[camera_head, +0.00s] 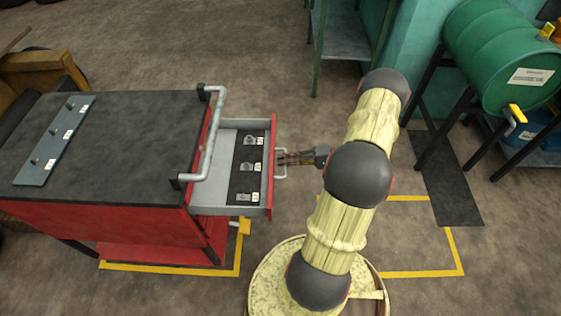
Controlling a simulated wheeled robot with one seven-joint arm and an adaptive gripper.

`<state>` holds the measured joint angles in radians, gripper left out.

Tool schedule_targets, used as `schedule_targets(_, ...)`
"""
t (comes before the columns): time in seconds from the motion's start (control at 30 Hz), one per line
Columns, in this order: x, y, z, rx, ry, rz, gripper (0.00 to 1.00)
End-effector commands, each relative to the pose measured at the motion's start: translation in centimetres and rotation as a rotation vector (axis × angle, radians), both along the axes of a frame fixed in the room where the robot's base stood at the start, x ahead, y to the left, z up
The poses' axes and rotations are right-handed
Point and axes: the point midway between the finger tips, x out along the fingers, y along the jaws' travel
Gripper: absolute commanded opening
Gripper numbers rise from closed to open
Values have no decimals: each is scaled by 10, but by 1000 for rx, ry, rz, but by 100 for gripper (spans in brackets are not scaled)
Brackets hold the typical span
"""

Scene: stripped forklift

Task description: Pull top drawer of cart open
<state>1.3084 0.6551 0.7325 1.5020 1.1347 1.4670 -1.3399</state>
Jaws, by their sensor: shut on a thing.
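The red cart (145,226) with a dark top stands at the left. Its top drawer (217,197) sticks out to the right, well open, with a grey inside. A dark strip (245,186) with several small labelled metal parts lies in it. The pale drawer handle (283,176) is on the drawer's red front. My gripper (284,159) is at the handle, shut on it near its upper end in the picture. The fingertips are small and partly blurred against the handle.
A grey push bar (215,125) runs along the cart's right edge. A dark panel (54,140) with labelled parts lies on the cart top. A green barrel (495,50) on a black stand is at the upper right. Bare floor (260,70) lies behind the drawer.

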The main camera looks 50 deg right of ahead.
Motion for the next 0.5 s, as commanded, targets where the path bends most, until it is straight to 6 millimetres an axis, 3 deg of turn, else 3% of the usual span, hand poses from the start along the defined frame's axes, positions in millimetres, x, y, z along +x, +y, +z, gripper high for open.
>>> schedule_targets(0.27,0,1,-2,1,2,1,0)
schedule_targets(0.3,0,1,-2,1,2,1,10)
schedule_targets(0.5,0,1,-1,0,2,1,21)
